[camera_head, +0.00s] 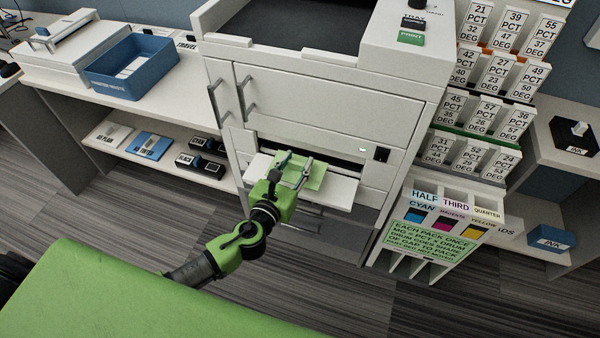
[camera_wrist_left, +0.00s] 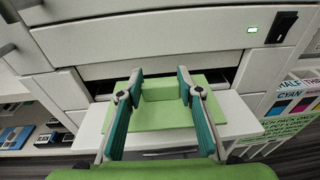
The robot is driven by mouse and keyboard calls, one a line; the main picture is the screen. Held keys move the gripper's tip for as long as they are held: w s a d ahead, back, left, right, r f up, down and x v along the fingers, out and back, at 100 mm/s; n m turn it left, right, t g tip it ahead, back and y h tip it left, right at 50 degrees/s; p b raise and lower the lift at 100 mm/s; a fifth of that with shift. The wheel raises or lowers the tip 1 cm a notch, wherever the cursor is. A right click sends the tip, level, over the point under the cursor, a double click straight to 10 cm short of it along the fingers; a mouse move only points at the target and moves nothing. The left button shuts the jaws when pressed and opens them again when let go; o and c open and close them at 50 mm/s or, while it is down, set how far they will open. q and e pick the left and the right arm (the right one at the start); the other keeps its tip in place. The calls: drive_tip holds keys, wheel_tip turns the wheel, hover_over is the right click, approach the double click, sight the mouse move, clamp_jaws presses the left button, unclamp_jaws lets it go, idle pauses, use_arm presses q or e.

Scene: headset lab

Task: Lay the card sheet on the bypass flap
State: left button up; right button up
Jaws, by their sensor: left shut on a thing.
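The green card sheet (camera_head: 316,174) is over the white bypass flap (camera_head: 341,192), which sticks out from the front of the printer. My left gripper (camera_head: 292,166) is shut on the card sheet, with its fingers on either side of a raised green part. In the left wrist view the sheet (camera_wrist_left: 150,118) lies flat between and below the fingers (camera_wrist_left: 158,86), and the flap (camera_wrist_left: 238,112) shows beyond its edges. I cannot tell whether the sheet touches the flap or hovers just above it. My right gripper is not in view.
The printer (camera_head: 325,95) has a dark slot behind the flap and a drawer below it. A blue bin (camera_head: 130,68) stands on the left counter, with several packs on the shelf below. A rack of numbered cards (camera_head: 480,150) and a green sign (camera_head: 432,240) stand at right.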

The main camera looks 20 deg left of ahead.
sight(300, 172)
use_arm(q)
drive_tip(key=shift+w+d+f, duration=0.15)
drive_tip(key=shift+w+f, duration=0.45)
drive_tip(key=shift+f, duration=0.15)
drive_tip(key=f, duration=0.1)
drive_tip(key=f+b, duration=0.2)
drive_tip(key=shift+w+d+f, duration=0.1)
drive_tip(key=shift+w+f, duration=0.2)
drive_tip(key=shift+f, duration=0.1)
drive_tip(key=shift+r, duration=0.1)
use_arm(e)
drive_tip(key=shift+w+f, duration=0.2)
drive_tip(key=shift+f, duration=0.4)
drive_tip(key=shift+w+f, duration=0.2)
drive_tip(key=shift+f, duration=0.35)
use_arm(q)
drive_tip(key=shift+f+b, duration=0.4)
drive_tip(key=shift+f, duration=0.05)
drive_tip(key=o, duration=0.9)
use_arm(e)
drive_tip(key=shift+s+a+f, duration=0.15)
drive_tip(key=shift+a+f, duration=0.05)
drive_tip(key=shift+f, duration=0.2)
use_arm(q)
drive_tip(key=shift+r, duration=0.2)
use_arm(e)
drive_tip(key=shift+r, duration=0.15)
